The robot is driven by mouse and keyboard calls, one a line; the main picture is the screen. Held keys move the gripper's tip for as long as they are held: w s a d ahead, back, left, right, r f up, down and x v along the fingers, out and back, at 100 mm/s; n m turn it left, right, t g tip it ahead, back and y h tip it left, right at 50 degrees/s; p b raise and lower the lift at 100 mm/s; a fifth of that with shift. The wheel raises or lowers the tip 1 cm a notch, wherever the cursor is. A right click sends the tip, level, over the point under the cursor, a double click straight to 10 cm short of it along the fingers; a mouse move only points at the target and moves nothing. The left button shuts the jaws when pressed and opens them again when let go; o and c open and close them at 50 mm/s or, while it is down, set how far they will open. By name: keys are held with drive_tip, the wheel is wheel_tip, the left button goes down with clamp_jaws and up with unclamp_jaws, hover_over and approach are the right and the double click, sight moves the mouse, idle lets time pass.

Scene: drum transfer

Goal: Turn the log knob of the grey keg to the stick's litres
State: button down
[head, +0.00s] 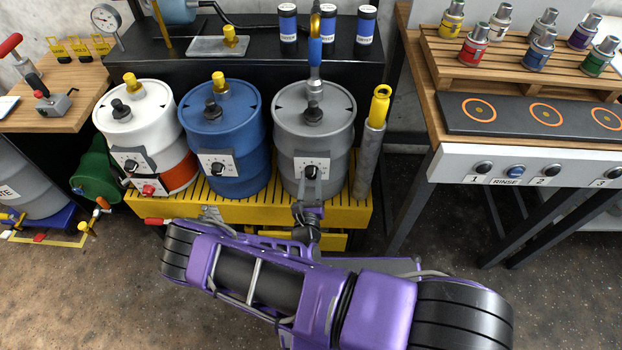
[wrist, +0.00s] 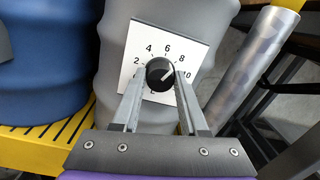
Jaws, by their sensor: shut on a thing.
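The grey keg (head: 290,120) stands at the right end of the row of drums. On its front is a white dial plate with a black log knob (wrist: 160,74); the numbers 2, 4, 6, 8 and 10 show around it. The knob's white mark points up and right, roughly toward the 8. My gripper (wrist: 160,84) is shut on the knob, one finger on each side, hiding the lower part of the dial. It also shows in the head view (head: 311,174). A blue-handled stick (head: 315,52) stands upright at the keg's top; I cannot read any litres on it.
A blue drum (head: 240,130) and a white-and-orange drum (head: 120,125) stand to the left on a yellow slatted pallet (head: 230,210). A grey tube with a yellow top (head: 368,155) stands close right of the keg. A wooden bench (head: 432,130) is further right.

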drive_tip(key=n, duration=0.6)
drive_tip(key=shift+f+n+y, duration=0.1)
drive_tip(key=shift+n+y, duration=0.2)
drive_tip(key=shift+n, duration=0.1)
drive_tip(key=n, duration=0.6)
drive_tip(key=shift+s+d+n, duration=0.1)
drive_tip(key=shift+n, duration=0.2)
drive_tip(key=shift+y, duration=0.3)
drive_tip(key=shift+c, duration=2.2)
unclamp_jaws()
drive_tip(key=s, duration=1.7)
drive_tip(key=shift+s+f+p, duration=0.2)
drive_tip(key=shift+f+p, duration=0.15)
